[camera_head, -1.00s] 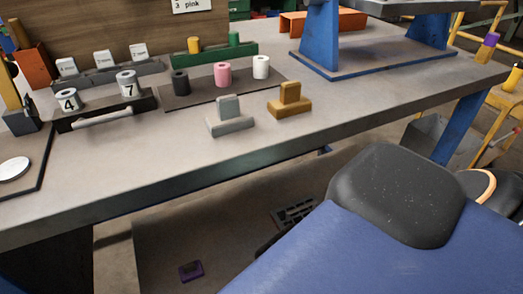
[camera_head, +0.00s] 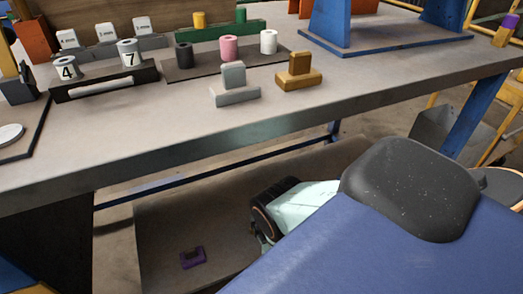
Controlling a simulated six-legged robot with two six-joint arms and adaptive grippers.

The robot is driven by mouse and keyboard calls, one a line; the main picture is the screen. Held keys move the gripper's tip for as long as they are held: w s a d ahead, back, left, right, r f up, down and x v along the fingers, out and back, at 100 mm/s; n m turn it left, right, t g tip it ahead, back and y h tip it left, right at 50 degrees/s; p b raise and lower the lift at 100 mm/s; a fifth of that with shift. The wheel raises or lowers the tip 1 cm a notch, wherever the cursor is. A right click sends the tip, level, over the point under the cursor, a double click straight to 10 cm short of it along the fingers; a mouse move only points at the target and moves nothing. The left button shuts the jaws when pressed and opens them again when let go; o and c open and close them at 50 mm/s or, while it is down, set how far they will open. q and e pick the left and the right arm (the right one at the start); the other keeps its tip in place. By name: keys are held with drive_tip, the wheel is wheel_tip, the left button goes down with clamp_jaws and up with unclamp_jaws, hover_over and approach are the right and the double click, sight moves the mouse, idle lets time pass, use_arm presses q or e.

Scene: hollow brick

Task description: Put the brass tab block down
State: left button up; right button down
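The brass tab block (camera_head: 298,72) stands on the workbench (camera_head: 180,130), near its front edge. It has a flat base with an upright tab, and nothing is touching it. A similar grey tab block (camera_head: 234,84) stands just to its left, apart from it. Neither of my grippers shows in the head view. A pale mint and black part shows below the bench front; it looks like a piece of my arm, with no fingers visible.
Behind the blocks, black, pink and white cylinders (camera_head: 229,48) stand on a dark plate. Cylinders marked 4 and 7 (camera_head: 128,53) are at left. A blue-legged stand (camera_head: 385,45) is at back right. A purple item (camera_head: 193,258) lies below the bench. The bench's front strip is mostly clear.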

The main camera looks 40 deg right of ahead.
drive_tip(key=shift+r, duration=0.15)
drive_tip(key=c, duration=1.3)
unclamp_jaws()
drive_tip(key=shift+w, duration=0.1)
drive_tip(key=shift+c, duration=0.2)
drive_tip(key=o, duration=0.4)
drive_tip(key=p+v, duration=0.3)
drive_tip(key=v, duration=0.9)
